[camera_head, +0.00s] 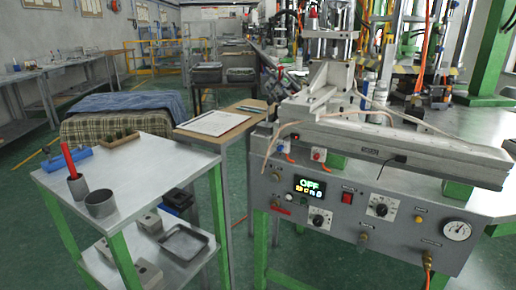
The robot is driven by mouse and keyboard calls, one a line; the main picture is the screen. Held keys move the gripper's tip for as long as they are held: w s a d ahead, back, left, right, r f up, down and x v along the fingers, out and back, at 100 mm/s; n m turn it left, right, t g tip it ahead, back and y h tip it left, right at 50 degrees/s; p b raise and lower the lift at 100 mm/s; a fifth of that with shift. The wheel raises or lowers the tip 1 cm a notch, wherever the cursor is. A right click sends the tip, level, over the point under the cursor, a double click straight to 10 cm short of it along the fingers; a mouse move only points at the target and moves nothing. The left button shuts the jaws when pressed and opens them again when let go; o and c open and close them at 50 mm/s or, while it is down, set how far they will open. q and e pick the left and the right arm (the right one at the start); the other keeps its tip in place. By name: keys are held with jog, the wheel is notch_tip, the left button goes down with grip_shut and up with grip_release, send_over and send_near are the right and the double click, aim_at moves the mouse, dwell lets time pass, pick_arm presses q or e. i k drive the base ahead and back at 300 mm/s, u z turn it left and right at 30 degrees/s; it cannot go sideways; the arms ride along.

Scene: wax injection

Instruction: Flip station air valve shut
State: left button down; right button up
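The injection station's grey control panel (345,222) faces me on the right. A small red lever-like part (281,211) sits at its lower left; it may be the air valve, but it is too small to tell its position. Brass fittings (363,239) sit along the panel's lower edge, and another (427,259) has an orange hose below it. A round gauge (457,230) is at the right end. Neither gripper is in view.
A pale hose (275,150) hangs over the panel's left. A metal cart (150,170) with cups and trays stands left, with green floor between.

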aim_at(273, 207)
jog(key=k, duration=0.7)
jog(key=z, duration=0.55)
jog(key=i, duration=1.7)
jog(key=u, duration=0.15)
